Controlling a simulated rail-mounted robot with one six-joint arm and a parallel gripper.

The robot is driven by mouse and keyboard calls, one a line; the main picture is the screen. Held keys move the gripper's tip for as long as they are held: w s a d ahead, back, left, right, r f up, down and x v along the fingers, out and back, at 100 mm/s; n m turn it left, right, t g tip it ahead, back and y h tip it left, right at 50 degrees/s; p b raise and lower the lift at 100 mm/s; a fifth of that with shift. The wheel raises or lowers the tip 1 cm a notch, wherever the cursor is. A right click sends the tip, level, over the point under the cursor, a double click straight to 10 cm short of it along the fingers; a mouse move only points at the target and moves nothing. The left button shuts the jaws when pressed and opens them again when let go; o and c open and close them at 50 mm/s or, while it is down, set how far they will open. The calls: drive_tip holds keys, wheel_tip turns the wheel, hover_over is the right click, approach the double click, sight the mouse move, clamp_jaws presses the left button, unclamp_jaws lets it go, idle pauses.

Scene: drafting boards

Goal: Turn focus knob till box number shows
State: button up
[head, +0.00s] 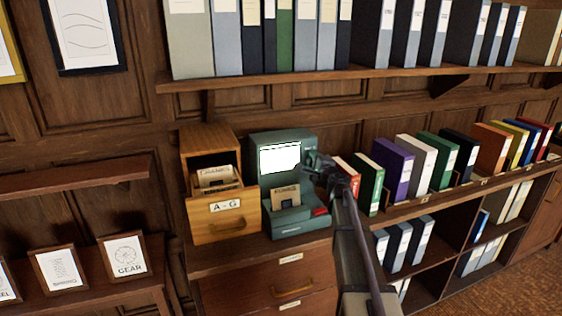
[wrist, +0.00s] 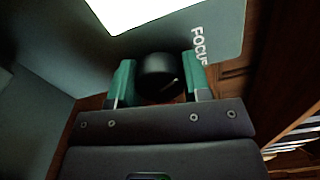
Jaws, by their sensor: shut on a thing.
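No number can be read on the screen in the head view. Part of the lit screen (wrist: 150,8) also shows in the wrist view. The black round focus knob (wrist: 158,76) sits on the viewer's face below and left of the word FOCUS. My gripper (wrist: 157,82) has its green-tipped fingers on both sides of the knob, shut on it. In the head view my gripper (head: 318,168) is at the viewer's right side and hides the knob.
A card (head: 286,196) stands in the viewer's lower tray. An open wooden drawer marked A - G (head: 226,206) holds cards on the left. Coloured binders (head: 392,163) line the shelf to the right. Framed pictures (head: 125,256) stand at the lower left.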

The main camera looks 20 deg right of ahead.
drive_tip(key=m, duration=0.2)
drive_tip(key=shift+m, duration=0.4)
drive_tip(key=o, duration=0.9)
